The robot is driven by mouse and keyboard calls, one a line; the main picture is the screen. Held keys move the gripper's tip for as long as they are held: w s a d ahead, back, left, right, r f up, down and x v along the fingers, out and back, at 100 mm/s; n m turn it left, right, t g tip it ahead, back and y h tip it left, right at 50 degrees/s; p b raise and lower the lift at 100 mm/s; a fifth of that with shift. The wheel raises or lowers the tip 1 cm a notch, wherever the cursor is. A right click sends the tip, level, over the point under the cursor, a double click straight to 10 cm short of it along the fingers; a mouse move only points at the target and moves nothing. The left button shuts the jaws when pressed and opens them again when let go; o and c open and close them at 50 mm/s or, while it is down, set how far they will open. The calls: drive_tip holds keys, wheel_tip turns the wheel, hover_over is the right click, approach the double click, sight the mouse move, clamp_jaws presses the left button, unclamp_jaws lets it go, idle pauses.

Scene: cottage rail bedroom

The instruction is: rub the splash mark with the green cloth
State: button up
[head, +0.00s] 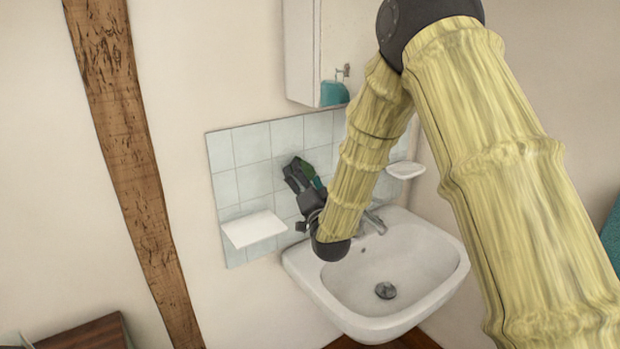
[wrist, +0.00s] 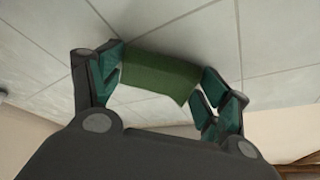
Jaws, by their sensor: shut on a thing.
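My gripper (wrist: 160,85) is shut on the green cloth (wrist: 158,78), which spans between its two fingers in the wrist view. The cloth is folded into a dark green pad and lies close against the pale tiles (wrist: 270,45); I cannot tell whether it touches them. In the head view my gripper (head: 304,180) is at the tiled wall above the left side of the basin, with a bit of the cloth (head: 307,170) showing. I see no splash mark in either view; the gripper and cloth hide part of the tiles.
The white washbasin (head: 405,265) with its tap (head: 374,220) is below my gripper. A white shelf (head: 254,228) juts from the wall to the left, and a small soap dish (head: 405,170) to the right. A white cabinet (head: 300,55) hangs above, with a teal item (head: 334,93) at its bottom.

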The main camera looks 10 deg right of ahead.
sight(313, 172)
drive_tip(key=shift+a+r, duration=0.15)
drive_tip(key=shift+a, duration=0.2)
drive_tip(key=shift+c, duration=0.4)
drive_tip(key=shift+d+r, duration=0.1)
drive_tip(key=shift+r, duration=0.25)
drive_tip(key=shift+w+d+f+b, duration=0.1)
drive_tip(key=shift+w+d+b, duration=0.2)
drive_tip(key=shift+d, duration=0.65)
drive_tip(key=shift+w+d+f+b, duration=0.15)
drive_tip(key=shift+w+d, duration=0.25)
drive_tip(key=shift+d, duration=0.55)
drive_tip(key=shift+r, duration=0.1)
drive_tip(key=shift+a, duration=0.1)
drive_tip(key=shift+s+a+r+b, duration=0.1)
drive_tip(key=shift+s+a+b, duration=0.2)
drive_tip(key=shift+a, duration=0.7)
drive_tip(key=shift+s+a+b, duration=0.2)
drive_tip(key=shift+s+a, duration=0.1)
drive_tip(key=shift+a, duration=0.65)
drive_tip(key=shift+s, duration=0.1)
